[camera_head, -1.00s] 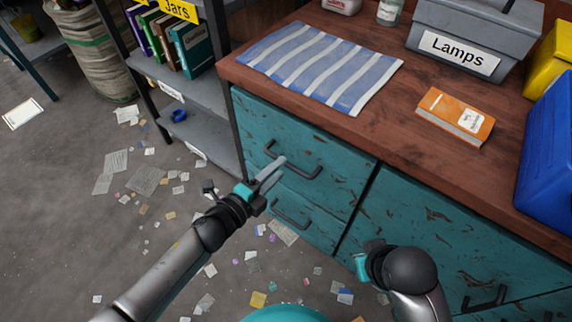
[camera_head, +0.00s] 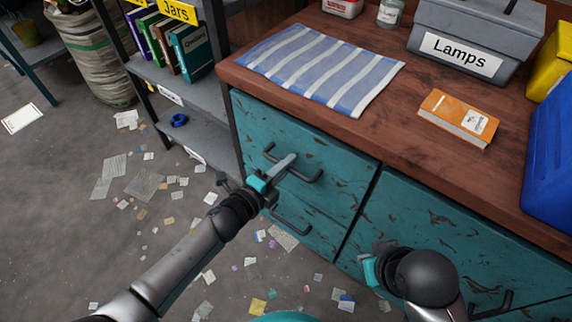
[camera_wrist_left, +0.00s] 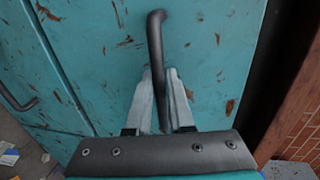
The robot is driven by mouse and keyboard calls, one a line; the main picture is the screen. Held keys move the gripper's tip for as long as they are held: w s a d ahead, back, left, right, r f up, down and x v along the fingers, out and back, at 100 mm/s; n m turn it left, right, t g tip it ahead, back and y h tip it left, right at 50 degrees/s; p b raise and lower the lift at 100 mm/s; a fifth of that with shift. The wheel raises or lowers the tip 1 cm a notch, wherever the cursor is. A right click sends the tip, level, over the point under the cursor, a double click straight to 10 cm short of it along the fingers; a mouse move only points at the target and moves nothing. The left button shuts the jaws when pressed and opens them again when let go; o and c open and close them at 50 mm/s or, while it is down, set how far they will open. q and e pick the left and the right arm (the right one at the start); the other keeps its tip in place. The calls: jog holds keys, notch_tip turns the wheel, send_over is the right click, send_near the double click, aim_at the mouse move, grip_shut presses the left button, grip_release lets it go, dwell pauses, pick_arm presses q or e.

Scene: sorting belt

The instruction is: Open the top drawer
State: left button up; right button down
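The top drawer (camera_head: 330,153) is the upper teal, worn front at the left of the workbench, and it looks closed. Its dark bar handle (camera_head: 316,178) also shows in the left wrist view (camera_wrist_left: 156,40). My left gripper (camera_head: 284,168) is at the left part of this handle. In the left wrist view its two fingers (camera_wrist_left: 160,90) lie on either side of the bar, close against it, and look shut on it. My right gripper (camera_head: 372,265) is low in front of the right cabinet front, apart from it, and its fingers cannot be made out.
A lower drawer handle (camera_head: 290,221) sits below. The wooden top (camera_head: 400,130) bears a striped cloth (camera_head: 320,68), an orange box (camera_head: 458,118), a grey Lamps bin (camera_head: 470,40) and a blue container (camera_head: 552,150). A shelf (camera_head: 190,125) stands left. Paper scraps litter the floor.

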pick_arm(q)
grip_shut()
dwell(1.0)
